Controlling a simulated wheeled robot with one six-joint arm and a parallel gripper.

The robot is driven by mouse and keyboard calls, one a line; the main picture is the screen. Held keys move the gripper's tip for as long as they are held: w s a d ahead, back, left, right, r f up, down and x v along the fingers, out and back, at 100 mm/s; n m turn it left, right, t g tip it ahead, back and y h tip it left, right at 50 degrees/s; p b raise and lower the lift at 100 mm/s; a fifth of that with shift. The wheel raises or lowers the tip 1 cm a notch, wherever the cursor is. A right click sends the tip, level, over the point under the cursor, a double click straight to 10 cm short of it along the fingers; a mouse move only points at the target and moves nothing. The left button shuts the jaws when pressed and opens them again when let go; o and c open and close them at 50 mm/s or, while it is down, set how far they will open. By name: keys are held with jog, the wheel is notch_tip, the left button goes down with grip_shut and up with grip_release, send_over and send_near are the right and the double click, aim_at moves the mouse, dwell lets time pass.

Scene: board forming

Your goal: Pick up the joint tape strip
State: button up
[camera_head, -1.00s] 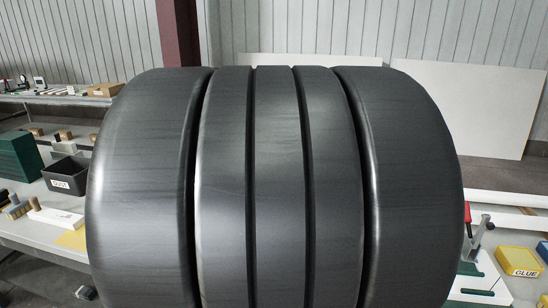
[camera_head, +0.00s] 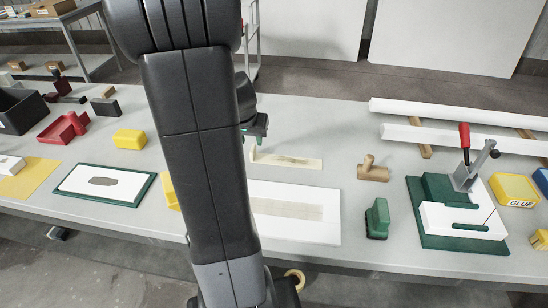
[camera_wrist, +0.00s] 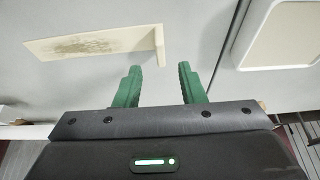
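A cream strip with a brownish patch and an upright tab at one end, which looks like the joint tape strip (camera_head: 292,161), lies flat on the grey bench behind the white board. In the wrist view the strip (camera_wrist: 88,44) is at upper left, its tab at the right end. My gripper (camera_wrist: 155,84) is open, its two green fingers apart and nothing between them. The fingertips are near the tab, with a gap seen between them. In the head view my gripper (camera_head: 260,128) is above the bench, partly hidden by my arm.
A white board (camera_head: 325,233) with a beige band lies in front, partly behind my arm. A wooden tool (camera_head: 372,169), green block (camera_head: 377,219) and green clamp fixture (camera_head: 465,243) stand right. A green-edged panel (camera_head: 68,184) and yellow block (camera_head: 130,138) lie left.

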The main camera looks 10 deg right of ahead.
aim_at(252, 148)
jog(key=shift+x, duration=3.3)
jog(key=shift+a, duration=0.1)
grip_shut()
